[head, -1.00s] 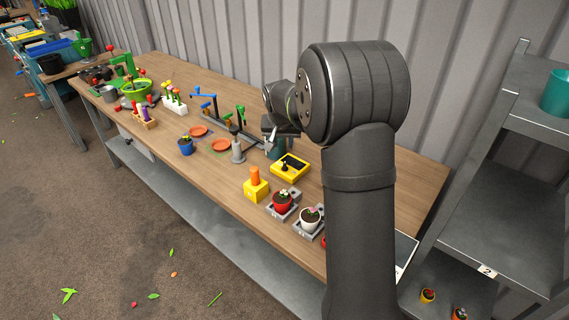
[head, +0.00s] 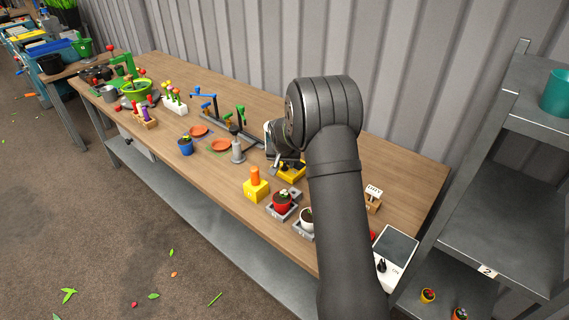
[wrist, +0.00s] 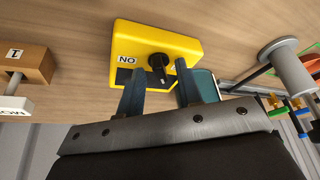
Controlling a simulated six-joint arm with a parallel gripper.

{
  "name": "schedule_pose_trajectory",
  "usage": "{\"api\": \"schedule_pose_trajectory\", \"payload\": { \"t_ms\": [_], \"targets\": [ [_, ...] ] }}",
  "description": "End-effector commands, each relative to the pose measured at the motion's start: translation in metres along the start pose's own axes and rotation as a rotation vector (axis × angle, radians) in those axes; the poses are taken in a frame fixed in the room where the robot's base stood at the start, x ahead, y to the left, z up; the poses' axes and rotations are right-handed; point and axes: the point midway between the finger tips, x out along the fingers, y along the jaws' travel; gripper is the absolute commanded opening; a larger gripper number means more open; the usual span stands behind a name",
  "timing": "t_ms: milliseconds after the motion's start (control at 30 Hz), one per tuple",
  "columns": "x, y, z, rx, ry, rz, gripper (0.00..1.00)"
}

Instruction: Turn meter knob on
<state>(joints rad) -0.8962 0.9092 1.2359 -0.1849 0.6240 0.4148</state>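A yellow meter box (wrist: 168,45) with a black knob (wrist: 158,68) lies close ahead in the wrist view. A white label reading "NO" in the picture, likely an upside-down "ON", is left of the knob, and another label is partly hidden at its right. My gripper (wrist: 163,90) is open, its two blue-grey fingers apart on either side of the knob's lower end. I cannot tell whether they touch it. In the head view the yellow box (head: 294,175) is partly covered by my gripper and arm.
A white device (head: 394,250) with a grey panel, black knob and ON label stands at the right end of the bench. A yellow block with an orange top (head: 255,184) and a red pot (head: 282,204) are nearby. A grey post (head: 237,150) stands left of my gripper.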

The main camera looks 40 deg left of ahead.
Motion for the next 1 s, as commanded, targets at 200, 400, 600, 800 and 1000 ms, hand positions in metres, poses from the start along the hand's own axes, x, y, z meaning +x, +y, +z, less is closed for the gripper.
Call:
{"api": "schedule_pose_trajectory", "payload": {
  "t_ms": [200,400,600,800,1000],
  "targets": [
    [-0.0003,0.0001,-0.0001,0.0,0.0,0.0,0.27],
    [-0.0004,0.0001,0.0,0.0,0.0,0.0,0.0],
    [-0.0003,-0.0005,0.0001,0.02,-0.002,0.009,0.0],
    [-0.0001,-0.0021,0.0005,0.13,-0.004,0.055,0.0],
    [0.0,-0.0037,-0.0001,0.263,-0.003,0.11,0.0]
  ]
}}
